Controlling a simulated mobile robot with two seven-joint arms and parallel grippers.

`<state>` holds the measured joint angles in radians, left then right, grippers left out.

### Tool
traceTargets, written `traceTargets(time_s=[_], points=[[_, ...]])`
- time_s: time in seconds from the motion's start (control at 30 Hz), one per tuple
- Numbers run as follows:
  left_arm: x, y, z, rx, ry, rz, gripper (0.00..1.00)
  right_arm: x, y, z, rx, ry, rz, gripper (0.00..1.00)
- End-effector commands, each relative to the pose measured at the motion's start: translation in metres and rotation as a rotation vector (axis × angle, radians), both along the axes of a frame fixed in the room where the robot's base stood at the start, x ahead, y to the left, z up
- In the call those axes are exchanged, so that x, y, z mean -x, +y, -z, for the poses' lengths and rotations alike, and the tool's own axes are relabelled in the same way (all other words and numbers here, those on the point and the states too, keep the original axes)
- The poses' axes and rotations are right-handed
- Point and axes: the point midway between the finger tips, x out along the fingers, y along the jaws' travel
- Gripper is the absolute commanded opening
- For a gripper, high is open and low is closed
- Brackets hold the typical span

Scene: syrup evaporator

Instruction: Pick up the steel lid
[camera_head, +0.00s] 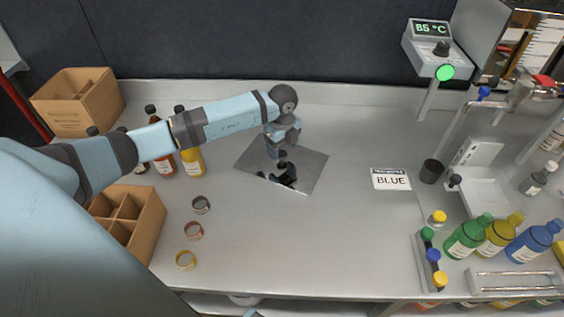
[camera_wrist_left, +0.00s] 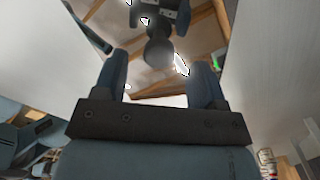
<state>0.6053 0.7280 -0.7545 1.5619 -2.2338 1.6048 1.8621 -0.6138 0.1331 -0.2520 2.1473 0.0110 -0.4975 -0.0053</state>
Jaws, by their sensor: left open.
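The steel lid (camera_head: 313,165) is a flat, mirror-like square sheet lying on the steel counter near the middle of the head view. Its surface (camera_wrist_left: 205,35) fills the middle of the left wrist view and reflects wooden beams and my gripper. A round grey knob (camera_wrist_left: 159,51) shows between the fingers there. My left gripper (camera_head: 277,154) points down over the lid. In the left wrist view its fingers (camera_wrist_left: 160,70) are apart, one on each side of the knob. I cannot tell whether they touch it. My right gripper is not in view.
Cardboard boxes (camera_head: 78,100) and sauce-coloured bottles (camera_head: 193,161) stand at the left. Several rings (camera_head: 194,231) lie in front of them. A BLUE label (camera_head: 391,179) and dark cup (camera_head: 431,171) are right of the lid; coloured bottles (camera_head: 468,238) stand farther right. The counter between is clear.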

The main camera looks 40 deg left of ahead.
Motion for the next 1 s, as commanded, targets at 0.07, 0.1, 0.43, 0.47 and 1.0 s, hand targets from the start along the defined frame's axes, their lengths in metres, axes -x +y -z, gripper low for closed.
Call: traceTargets(time_s=[0.07, 0.1, 0.43, 0.47, 1.0], points=[[0.002, 0.001, 0.016, 0.001, 0.004, -0.001, 0.65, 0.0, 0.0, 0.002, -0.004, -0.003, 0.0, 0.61], [0.002, 0.001, 0.022, 0.001, 0.004, 0.0, 0.65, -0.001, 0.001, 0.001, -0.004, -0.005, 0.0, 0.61], [0.001, 0.001, 0.034, 0.001, 0.001, 0.001, 0.65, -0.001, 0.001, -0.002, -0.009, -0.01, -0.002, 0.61], [0.001, 0.001, 0.034, 0.001, 0.001, 0.001, 0.6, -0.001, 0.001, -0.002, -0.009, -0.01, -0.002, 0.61], [0.0, 0.001, 0.032, 0.001, -0.001, 0.001, 0.02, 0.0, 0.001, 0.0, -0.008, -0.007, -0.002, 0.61]])
